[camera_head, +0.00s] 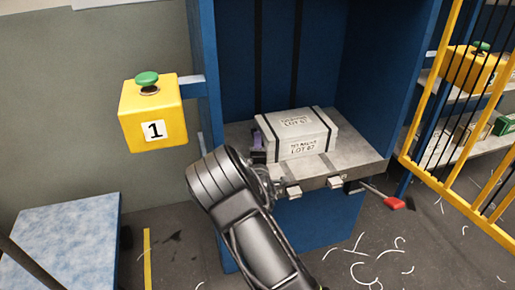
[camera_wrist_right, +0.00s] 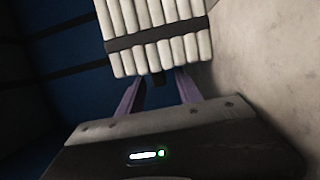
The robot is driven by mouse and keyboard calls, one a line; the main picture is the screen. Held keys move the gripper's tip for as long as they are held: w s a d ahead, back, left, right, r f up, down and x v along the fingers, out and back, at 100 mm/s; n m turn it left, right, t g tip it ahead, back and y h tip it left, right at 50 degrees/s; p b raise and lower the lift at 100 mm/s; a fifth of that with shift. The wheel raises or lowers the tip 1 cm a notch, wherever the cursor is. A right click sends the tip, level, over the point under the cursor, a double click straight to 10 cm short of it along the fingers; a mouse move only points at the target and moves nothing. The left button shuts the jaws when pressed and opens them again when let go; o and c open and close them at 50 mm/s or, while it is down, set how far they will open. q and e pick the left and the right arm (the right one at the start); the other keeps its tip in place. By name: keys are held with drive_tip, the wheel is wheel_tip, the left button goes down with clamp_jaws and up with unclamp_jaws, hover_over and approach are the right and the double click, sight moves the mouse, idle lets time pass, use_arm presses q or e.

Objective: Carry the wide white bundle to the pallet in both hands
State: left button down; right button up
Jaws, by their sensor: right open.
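The wide white bundle (camera_head: 297,133) lies flat on a grey shelf (camera_head: 357,163) in the blue machine frame. It has dark straps and printed labels that read LOT 07. My right gripper (camera_head: 258,140) is at the bundle's left end in the head view, its arm reaching up from below. In the right wrist view my right gripper (camera_wrist_right: 160,76) has its two purple fingers spread apart, with the strapped, ribbed end of the bundle (camera_wrist_right: 157,42) just beyond the tips. I cannot tell whether they touch it. My left gripper is not in view. I cannot identify a pallet.
A yellow box (camera_head: 152,118) marked 1 with a green button stands left of the frame. A light-blue block (camera_head: 62,245) is at lower left. A yellow barred guard (camera_head: 441,170) stands at right. A red-ended tool (camera_head: 394,203) sticks out right of the shelf; white scraps litter the floor.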

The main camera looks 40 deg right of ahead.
clamp_jaws()
idle(0.3)
idle(1.1)
